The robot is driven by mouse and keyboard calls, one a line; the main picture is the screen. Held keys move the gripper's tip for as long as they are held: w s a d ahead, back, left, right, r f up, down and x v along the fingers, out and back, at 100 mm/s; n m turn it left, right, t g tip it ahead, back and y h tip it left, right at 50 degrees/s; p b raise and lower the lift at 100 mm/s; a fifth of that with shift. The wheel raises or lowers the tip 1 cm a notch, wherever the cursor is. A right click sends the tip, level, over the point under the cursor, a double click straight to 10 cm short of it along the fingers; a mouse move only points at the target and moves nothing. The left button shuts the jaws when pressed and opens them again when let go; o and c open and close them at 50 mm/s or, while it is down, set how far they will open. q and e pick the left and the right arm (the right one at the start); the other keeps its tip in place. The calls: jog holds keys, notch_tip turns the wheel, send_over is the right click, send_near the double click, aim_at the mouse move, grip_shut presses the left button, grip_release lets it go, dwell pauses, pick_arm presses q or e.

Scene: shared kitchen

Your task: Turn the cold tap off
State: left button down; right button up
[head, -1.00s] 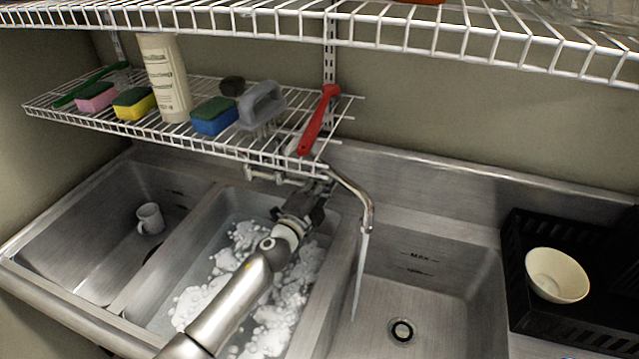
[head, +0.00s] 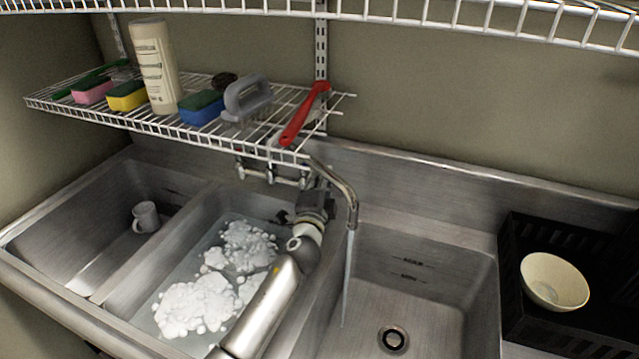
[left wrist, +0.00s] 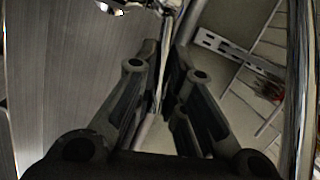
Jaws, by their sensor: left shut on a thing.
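The tap spout (head: 340,183) curves out from the wall below the wire shelf, and a thin stream of water (head: 347,280) runs from it into the right basin. My left gripper (head: 317,188) is up at the tap body, just left of the spout. In the left wrist view, its two fingers (left wrist: 166,62) are close together around a thin metal piece of the tap, which looks like the tap handle (left wrist: 161,78). The shelf and my own gripper hide most of the handle in the head view. My right gripper is not in view.
A wire shelf (head: 230,135) with sponges, a bottle, a brush and a red-handled tool hangs close above the tap. The middle basin holds foamy water (head: 205,305). A black crate (head: 510,290) with a bowl (head: 555,281) is at right.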

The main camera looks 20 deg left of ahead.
pick_arm(q)
jog(key=c, duration=1.5)
grip_release()
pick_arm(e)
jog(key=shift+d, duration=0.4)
pick_arm(q)
jog(key=shift+s, duration=0.1)
jog(key=s+d+f, duration=0.1)
jog(key=s, duration=1)
jog(key=shift+s+d, duration=0.15)
jog(key=shift+s, duration=0.25)
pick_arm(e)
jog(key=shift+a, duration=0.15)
